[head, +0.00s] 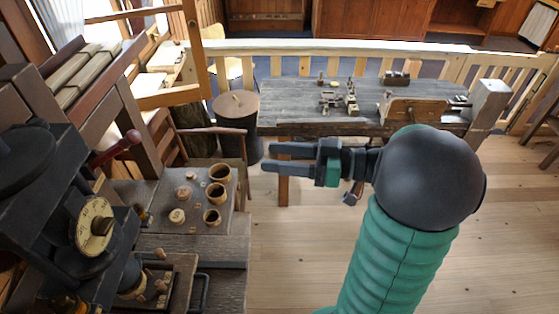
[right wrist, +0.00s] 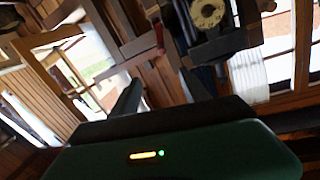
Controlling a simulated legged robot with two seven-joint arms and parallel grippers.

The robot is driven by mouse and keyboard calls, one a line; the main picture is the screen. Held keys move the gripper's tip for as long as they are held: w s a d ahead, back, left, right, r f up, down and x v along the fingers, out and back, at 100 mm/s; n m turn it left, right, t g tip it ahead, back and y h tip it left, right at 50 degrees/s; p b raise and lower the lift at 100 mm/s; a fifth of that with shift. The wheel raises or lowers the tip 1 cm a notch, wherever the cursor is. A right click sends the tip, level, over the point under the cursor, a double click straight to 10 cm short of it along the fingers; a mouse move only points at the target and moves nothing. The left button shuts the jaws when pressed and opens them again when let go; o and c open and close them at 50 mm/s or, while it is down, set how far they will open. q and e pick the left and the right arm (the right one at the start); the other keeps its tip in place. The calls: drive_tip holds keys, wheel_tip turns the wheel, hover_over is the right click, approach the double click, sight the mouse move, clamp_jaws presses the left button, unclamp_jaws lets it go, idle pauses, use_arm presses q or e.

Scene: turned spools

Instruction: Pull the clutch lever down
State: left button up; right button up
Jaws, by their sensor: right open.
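The lever with the red handle (head: 116,150), which looks like the clutch lever, sticks out to the right and slightly upward from the dark machine (head: 50,170) at the left of the head view. Its red handle also shows in the right wrist view (right wrist: 159,36), near the top middle. My right gripper (head: 267,157) points left in the head view, well to the right of the lever and apart from it. Its two fingers are parted with nothing between them. My left gripper is not in view.
A round dial (head: 95,224) sits on the machine below the lever. Wooden cups (head: 218,172) and small turned pieces stand on a low bench (head: 190,251) beside it. A dark barrel (head: 237,112) and a workbench (head: 310,98) stand behind my gripper. Open floor lies at the right.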

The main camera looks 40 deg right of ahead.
drive_tip(key=shift+d, duration=0.35)
drive_tip(key=shift+a, duration=0.1)
